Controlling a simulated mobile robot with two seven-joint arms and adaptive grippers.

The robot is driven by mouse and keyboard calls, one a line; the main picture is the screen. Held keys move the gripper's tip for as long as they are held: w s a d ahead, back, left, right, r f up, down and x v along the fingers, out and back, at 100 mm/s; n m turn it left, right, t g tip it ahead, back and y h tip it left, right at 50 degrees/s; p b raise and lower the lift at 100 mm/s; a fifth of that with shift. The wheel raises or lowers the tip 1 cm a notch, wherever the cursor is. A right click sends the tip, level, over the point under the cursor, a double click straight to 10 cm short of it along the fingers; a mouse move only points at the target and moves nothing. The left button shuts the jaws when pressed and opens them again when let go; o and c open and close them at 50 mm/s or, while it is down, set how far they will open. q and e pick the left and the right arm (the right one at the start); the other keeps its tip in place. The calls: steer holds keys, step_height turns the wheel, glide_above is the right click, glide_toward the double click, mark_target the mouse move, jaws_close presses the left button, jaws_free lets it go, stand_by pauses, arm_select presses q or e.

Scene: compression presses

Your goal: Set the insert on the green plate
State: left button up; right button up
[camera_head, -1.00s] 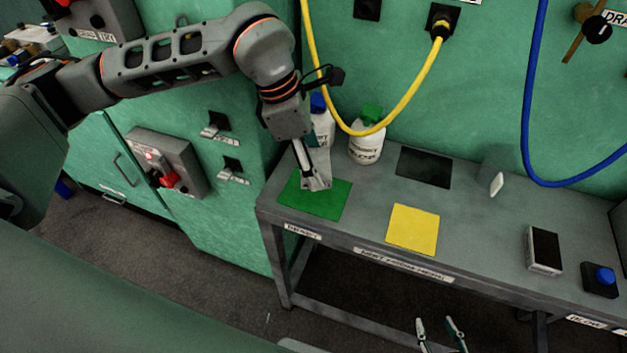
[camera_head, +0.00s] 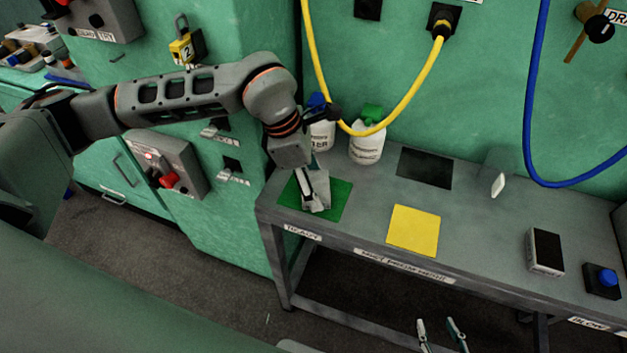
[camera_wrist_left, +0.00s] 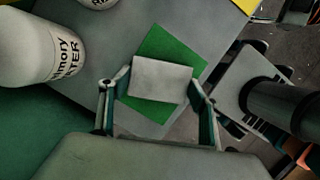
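The green plate (camera_head: 340,203) is a flat square mat at the left end of the grey bench. The insert (camera_wrist_left: 160,79) is a pale grey rectangular piece that lies over the green plate in the left wrist view; whether it touches the plate cannot be told. My left gripper (camera_head: 313,203) reaches down over the plate. In the left wrist view its fingertips (camera_wrist_left: 158,80) are at the two sides of the insert and appear closed on it. In the head view the fingers partly hide the insert. My right gripper (camera_head: 441,330) is open and empty at the bottom edge, in front of the bench.
Two white bottles, one blue-capped (camera_head: 321,133) and one green-capped (camera_head: 366,148), stand behind the plate. A yellow plate (camera_head: 414,230), a dark square (camera_head: 424,168), a black-faced box (camera_head: 545,251) and a blue button (camera_head: 605,277) are to the right. A yellow hose (camera_head: 403,105) hangs above.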

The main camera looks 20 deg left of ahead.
arm_select(q)
steer(key=o, duration=0.4)
steer(key=shift+r, duration=0.35)
steer(key=v, duration=1.1)
steer(key=shift+a+r+p, duration=0.2)
steer(key=shift+r+p, duration=0.1)
steer(key=shift+p, duration=0.05)
